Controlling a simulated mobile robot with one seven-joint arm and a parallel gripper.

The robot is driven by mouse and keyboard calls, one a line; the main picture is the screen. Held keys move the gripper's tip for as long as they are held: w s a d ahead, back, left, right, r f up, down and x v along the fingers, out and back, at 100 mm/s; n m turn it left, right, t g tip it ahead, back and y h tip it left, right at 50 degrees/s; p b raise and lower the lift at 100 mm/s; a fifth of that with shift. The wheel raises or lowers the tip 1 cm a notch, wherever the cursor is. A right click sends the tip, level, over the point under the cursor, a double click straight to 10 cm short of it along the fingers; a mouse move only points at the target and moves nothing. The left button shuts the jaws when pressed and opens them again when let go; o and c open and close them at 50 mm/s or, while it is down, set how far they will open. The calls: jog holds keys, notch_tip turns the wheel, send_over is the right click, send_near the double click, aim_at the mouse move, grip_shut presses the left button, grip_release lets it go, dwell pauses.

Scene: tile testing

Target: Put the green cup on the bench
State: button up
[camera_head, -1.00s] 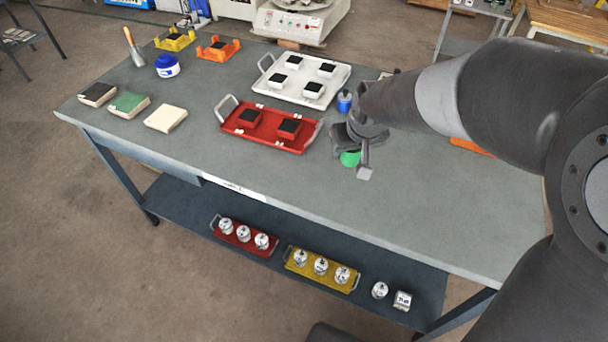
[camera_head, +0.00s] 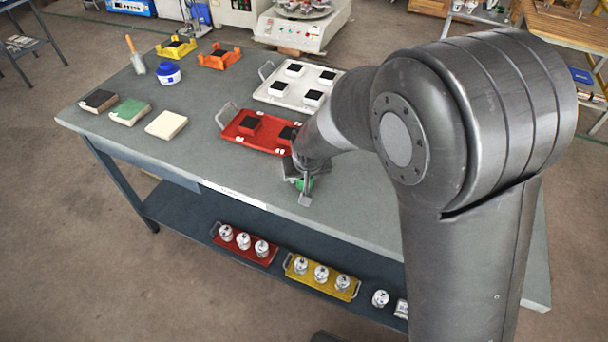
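The green cup (camera_head: 301,185) is mostly hidden by my gripper; a small green patch shows between the fingers. My gripper (camera_head: 304,188) points down over the front middle of the grey bench (camera_head: 235,165) and is closed around the cup. I cannot tell whether the cup's base touches the bench top or is slightly above it.
A red tray (camera_head: 262,146) with black-topped blocks is just behind my gripper, and a white tray (camera_head: 273,91) is farther back. Three tiles, including a green one (camera_head: 130,111), lie at left. The bench's front strip left of my gripper is clear. My arm covers the right side.

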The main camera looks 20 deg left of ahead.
jog(key=shift+f, duration=0.25)
jog(key=o, duration=1)
jog(key=shift+w+a+r+v, duration=0.1)
jog(key=shift+w+a+v, duration=0.05)
jog(key=shift+v, duration=1.65)
jog(key=shift+w+a+r+v, duration=0.1)
jog(key=shift+v, duration=1.7)
jog(key=shift+w+a+v, duration=0.15)
jog(key=shift+v, duration=1.6)
